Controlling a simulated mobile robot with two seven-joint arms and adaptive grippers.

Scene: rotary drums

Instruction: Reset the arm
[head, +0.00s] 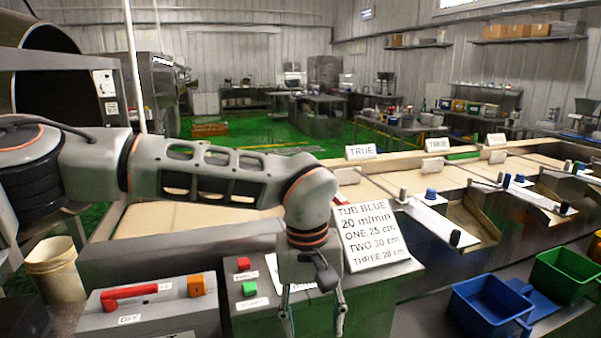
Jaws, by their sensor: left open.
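My left arm (215,175) comes in from the left and stretches across the front of the view, bending down at the wrist. My left gripper (314,318) points down in front of the control box with the red and green buttons. Its two thin fingers are apart with nothing between them. The fingertips run close to the bottom edge of the picture. My right gripper is not in view.
A grey box with a red lever (130,292) stands at front left, beside the red button (243,263) and green button (249,288). A white sign (370,235) leans behind the gripper. Blue (490,305) and green (566,275) tubs stand at right. Conveyors run behind.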

